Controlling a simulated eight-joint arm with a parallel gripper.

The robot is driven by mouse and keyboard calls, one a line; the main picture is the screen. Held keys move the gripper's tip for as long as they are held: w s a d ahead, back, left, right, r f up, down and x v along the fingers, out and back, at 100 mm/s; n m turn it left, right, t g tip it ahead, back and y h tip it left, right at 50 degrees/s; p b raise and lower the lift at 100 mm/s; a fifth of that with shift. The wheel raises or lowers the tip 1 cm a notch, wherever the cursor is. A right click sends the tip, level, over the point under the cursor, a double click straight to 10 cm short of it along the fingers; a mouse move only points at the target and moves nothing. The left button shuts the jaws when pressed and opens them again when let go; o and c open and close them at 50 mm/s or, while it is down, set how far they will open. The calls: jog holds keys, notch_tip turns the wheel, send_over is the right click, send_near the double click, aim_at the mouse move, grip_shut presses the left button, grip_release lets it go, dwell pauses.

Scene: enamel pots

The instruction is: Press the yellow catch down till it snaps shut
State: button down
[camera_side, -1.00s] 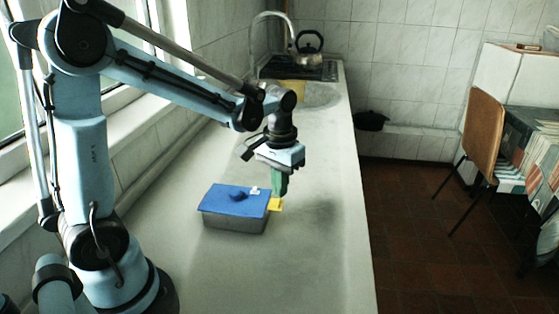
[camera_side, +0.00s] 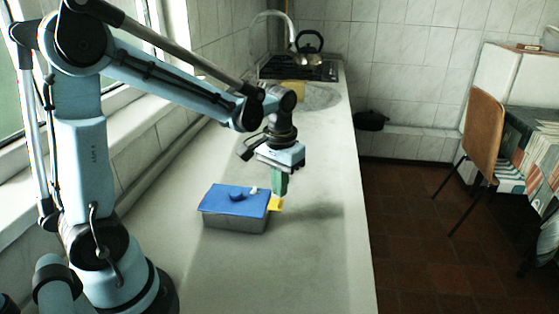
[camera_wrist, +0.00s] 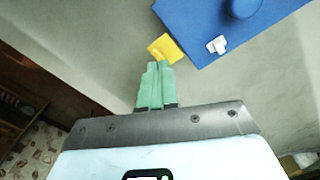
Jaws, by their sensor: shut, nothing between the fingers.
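The yellow catch (camera_side: 275,203) sticks out from the right side of a grey box (camera_side: 235,222) with a blue lid (camera_side: 235,200).
A small white piece (camera_wrist: 217,45) and a round blue knob (camera_side: 237,196) are on the lid. The counter (camera_side: 320,255) is clear around the box. A tap (camera_side: 275,15), a kettle (camera_side: 309,44) and a hob stand at the far end.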

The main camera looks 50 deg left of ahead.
aim_at(279, 202)
jog(key=shift+f, duration=1.7)
dwell(0.5)
dwell(0.4)
jog(key=shift+r, duration=3.5)
jog(key=shift+s+d+r, duration=0.25)
jog(key=shift+s, duration=0.05)
jog(key=s+d+r+m+t, duration=0.1)
jog(key=s+d+m+t, duration=0.2)
jog(key=s+t, duration=0.3)
jog(key=shift+d+r+t, duration=0.25)
jog(key=shift+d+t, duration=0.35)
jog(key=shift+d, duration=0.15)
